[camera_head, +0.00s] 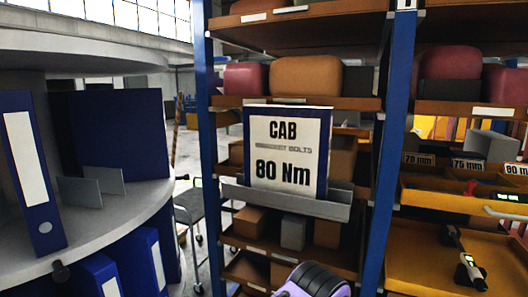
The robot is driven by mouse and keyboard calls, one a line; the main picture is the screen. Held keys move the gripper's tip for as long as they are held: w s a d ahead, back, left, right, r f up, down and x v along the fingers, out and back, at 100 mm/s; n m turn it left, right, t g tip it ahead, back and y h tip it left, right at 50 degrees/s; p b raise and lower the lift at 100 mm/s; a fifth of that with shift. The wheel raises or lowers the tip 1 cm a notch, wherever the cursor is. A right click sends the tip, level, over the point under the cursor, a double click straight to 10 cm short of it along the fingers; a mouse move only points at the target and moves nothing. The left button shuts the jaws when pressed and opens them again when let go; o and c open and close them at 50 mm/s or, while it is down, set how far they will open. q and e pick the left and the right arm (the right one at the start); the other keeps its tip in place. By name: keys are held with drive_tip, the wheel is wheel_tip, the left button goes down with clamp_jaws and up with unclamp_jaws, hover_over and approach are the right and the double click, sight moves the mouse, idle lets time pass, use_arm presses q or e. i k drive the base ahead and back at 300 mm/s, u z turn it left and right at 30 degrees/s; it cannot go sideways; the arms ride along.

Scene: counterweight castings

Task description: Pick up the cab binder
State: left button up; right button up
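Several dark blue binders stand on a round grey shelf unit (130,212) at the left. One upright binder (40,218) with a white spine label is at the left edge of the upper tier. A wide dark blue binder or panel (120,130) stands farther back. On the lower tier are two more blue binders (146,262) with pale labels, partly cut off. I can read no writing on these labels, so I cannot tell which is the cab binder.
Two grey divider plates (82,191) stand on the upper tier. A blue-posted rack (397,130) with orange-brown shelves, castings and boxes fills the middle and right. A purple and black rounded part (312,281) shows at the bottom edge. A trolley (190,215) stands in the gap behind.

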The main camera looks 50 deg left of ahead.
sight(286, 150)
drive_tip(key=u, duration=0.75)
drive_tip(key=i, duration=0.95)
drive_tip(key=u, duration=0.75)
